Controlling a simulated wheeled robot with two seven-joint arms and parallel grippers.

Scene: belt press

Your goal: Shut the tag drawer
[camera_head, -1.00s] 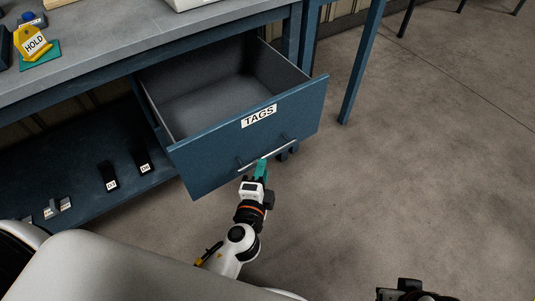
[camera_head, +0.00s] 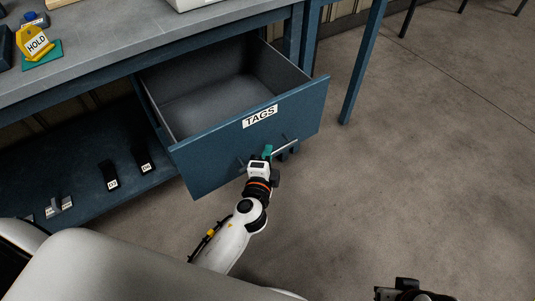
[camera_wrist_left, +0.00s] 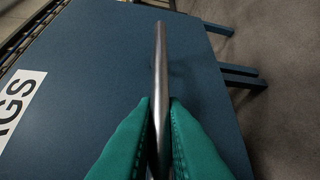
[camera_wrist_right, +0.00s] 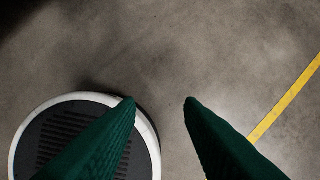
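The tag drawer (camera_head: 190,166) hangs well open from the bench, with its blue front and white TAGS label (camera_head: 260,116) facing me. Its inside looks empty. A metal bar handle (camera_head: 286,146) runs across the lower front; it also shows in the left wrist view (camera_wrist_left: 161,50). My left gripper (camera_head: 267,152) is at this handle, its green fingers on both sides of the bar and closed on it in the left wrist view (camera_wrist_left: 160,102). My right gripper (camera_wrist_right: 160,101) is open and empty above the floor, away from the drawer.
The grey bench top (camera_head: 120,45) holds a yellow HOLD sign (camera_head: 34,42) on a green base. A lower blue shelf (camera_head: 85,190) carries black tagged items (camera_head: 109,176). A blue bench leg (camera_head: 360,65) stands right of the drawer. The floor at right is clear.

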